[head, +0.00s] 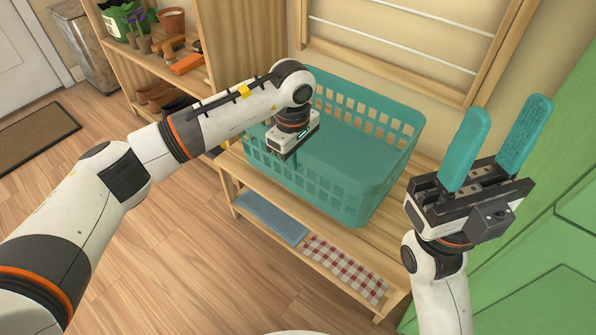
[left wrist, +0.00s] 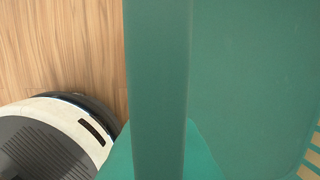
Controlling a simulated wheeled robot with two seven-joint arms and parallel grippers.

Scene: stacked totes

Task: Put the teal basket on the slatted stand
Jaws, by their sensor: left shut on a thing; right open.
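The teal basket (head: 375,190) has slotted walls and looks empty and about level in the head view. It is over the top of the slatted stand (head: 392,232), a low wooden bench with a lower shelf. I cannot tell whether its base fully rests on the slats. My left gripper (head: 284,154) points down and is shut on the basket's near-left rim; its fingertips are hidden. The rim (left wrist: 160,90) fills the middle of the left wrist view. My right gripper (head: 496,150) is open and empty, its teal-padded fingers pointing up, right of the basket.
A blue folded cloth (head: 263,217) and a red checked cloth (head: 345,268) lie on the stand's lower shelf. A wooden shelf unit (head: 165,70) with pots and shoes stands behind left. A wooden frame (head: 400,45) is on the back wall. Green cabinets (head: 545,220) are at right.

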